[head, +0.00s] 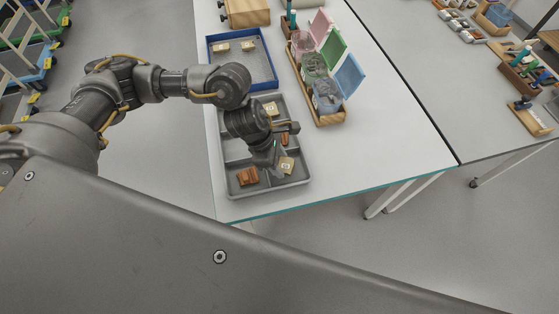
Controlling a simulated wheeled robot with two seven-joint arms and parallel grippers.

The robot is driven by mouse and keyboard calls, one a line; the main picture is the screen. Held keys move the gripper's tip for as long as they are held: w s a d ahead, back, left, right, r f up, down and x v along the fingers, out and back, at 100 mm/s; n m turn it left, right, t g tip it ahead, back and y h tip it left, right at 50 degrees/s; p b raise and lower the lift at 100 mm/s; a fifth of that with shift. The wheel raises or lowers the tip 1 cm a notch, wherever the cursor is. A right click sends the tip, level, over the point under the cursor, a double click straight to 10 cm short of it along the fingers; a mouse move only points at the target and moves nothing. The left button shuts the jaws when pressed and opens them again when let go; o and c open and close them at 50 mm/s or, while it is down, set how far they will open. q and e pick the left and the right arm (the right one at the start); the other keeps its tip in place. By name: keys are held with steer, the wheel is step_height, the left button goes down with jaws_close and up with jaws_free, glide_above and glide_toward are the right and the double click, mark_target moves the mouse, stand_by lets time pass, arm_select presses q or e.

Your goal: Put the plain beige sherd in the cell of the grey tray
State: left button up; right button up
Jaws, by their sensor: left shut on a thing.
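My left gripper (276,162) reaches down over the front part of the grey tray (235,192). It is shut on a beige sherd (286,165), which shows at its fingertips in the front right cell and carries a small mark on its face. Whether this sherd touches the tray floor I cannot tell. A red-brown sherd (248,176) lies in the front left cell. Another beige sherd (271,108) lies in a back cell, and part of a red-brown one (285,139) shows beside the gripper. My arm hides the middle of the tray. My right gripper is not in view.
A blue tray (211,67) with two beige sherds (221,47) lies behind the grey tray. A wooden rack (331,117) with clear jars and open pink, green and blue lids stands to the right. The white table (390,125) is clear right of the rack.

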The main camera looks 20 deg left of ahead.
arm_select(q)
steer(key=shift+f, duration=0.5)
steer(key=o, duration=0.7)
steer(key=shift+r, duration=0.25)
steer(key=v, duration=1.1)
steer(key=shift+a+r, duration=0.2)
steer(key=shift+r, duration=0.05)
